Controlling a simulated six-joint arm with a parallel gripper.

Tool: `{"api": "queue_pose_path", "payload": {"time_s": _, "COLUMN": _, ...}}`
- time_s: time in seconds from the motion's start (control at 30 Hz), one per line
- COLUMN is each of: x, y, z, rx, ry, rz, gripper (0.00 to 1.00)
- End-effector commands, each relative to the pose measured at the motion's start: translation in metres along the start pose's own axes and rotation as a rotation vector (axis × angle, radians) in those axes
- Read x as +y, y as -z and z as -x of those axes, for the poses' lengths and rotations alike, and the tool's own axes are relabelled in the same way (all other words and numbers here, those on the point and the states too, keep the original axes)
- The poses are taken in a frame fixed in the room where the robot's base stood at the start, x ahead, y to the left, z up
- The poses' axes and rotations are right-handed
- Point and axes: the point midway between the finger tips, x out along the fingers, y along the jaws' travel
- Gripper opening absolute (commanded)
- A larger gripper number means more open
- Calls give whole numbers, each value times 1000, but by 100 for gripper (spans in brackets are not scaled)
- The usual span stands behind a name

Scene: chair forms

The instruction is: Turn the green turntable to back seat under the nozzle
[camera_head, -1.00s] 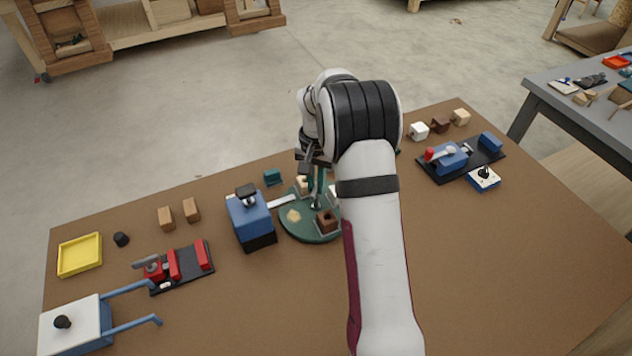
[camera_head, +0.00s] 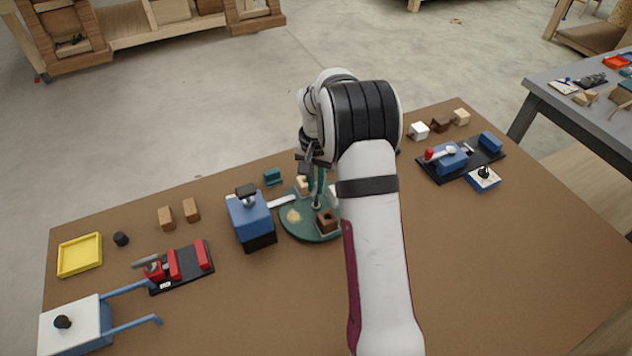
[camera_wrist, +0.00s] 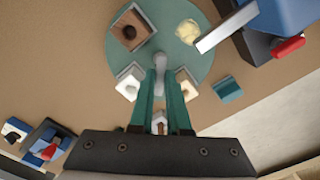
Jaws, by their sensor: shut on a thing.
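The green turntable (camera_head: 305,231) lies near the table's middle, partly hidden by my arm; it also shows in the wrist view (camera_wrist: 205,62). My gripper (camera_wrist: 165,76) reaches down over it, its teal fingers shut on a pale upright handle (camera_wrist: 161,87). A brown block with a dark hole (camera_wrist: 130,30) sits in a pale holder on the disc. Pale holders (camera_wrist: 188,88) with light pieces sit on either side of the fingers. A yellowish patch (camera_wrist: 187,32) lies on the disc beside the end of a pale bar (camera_wrist: 225,27), which extends from the blue machine (camera_head: 249,216).
A small teal block (camera_head: 272,177) lies behind the turntable. A red clamp fixture (camera_head: 180,266), wooden blocks (camera_head: 166,218) and a yellow tray (camera_head: 80,256) are to the left. A blue fixture (camera_head: 452,160) stands to the right. The front right of the table is clear.

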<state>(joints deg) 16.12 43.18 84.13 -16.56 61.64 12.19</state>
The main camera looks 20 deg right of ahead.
Motion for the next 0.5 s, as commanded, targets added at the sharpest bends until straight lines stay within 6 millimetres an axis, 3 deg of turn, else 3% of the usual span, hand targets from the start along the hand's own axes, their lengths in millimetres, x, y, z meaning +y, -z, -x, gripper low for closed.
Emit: {"api": "queue_pose_path", "payload": {"time_s": 0.5, "x": -1, "y": 0, "z": 1, "rx": 1, "ry": 2, "rz": -23, "gripper": 0}}
